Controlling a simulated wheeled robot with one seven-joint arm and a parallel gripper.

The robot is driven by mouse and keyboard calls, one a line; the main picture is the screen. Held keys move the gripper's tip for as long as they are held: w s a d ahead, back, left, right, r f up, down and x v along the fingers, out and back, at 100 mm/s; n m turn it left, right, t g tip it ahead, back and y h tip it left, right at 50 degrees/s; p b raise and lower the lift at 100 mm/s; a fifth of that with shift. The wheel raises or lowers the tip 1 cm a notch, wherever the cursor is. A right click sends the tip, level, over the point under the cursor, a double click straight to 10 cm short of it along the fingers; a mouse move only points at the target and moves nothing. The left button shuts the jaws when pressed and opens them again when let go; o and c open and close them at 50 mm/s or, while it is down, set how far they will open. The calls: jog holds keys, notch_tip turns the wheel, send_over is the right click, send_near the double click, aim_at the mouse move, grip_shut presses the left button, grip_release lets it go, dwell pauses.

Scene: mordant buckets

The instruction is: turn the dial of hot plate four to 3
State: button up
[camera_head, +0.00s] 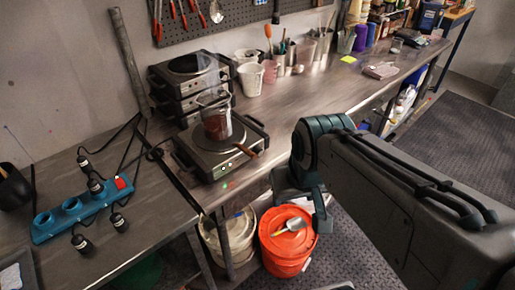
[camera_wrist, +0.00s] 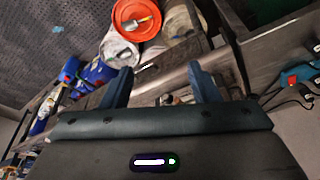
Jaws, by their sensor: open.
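A hot plate (camera_head: 208,160) stands near the front edge of the bench, with a glass beaker of red-brown liquid (camera_head: 217,124) on it and a small green light on its front. Two more hot plates (camera_head: 186,72) are stacked behind it. No number labels are readable, so I cannot tell which is hot plate four. No dial or its setting can be made out. My gripper (camera_wrist: 160,86) is open and empty in the wrist view, its two fingers apart. In the head view it hangs right of the front hot plate, apart from it, partly hidden by my arm.
A blue power strip (camera_head: 72,211) with several black plugs lies on the left bench, cables running back. An orange-lidded bucket (camera_head: 287,245) and a whitish bucket (camera_head: 229,237) stand below the bench. White tubs (camera_head: 251,78) and utensils line the back. Bench space right of the hot plates is fairly clear.

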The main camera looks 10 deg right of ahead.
jog(key=shift+f, duration=0.1)
notch_tip(320, 180, down, 6)
jog(key=a+m+g+y+b, duration=0.1)
jog(key=a+m+y+b, duration=0.15)
jog(key=b, duration=0.25)
jog(key=m+t+y+b, duration=0.7)
jog(key=m+t+b, duration=0.6)
jog(key=m+b, duration=1.3)
send_near(261, 154)
jog(key=shift+m+h, duration=0.25)
jog(key=shift+m, duration=0.3)
jog(key=x, duration=0.5)
jog(key=p+x, duration=0.1)
jog(key=x, duration=0.2)
jog(key=shift+s+a+r, duration=0.1)
jog(key=shift+a+r, duration=0.05)
jog(key=shift+r, duration=0.1)
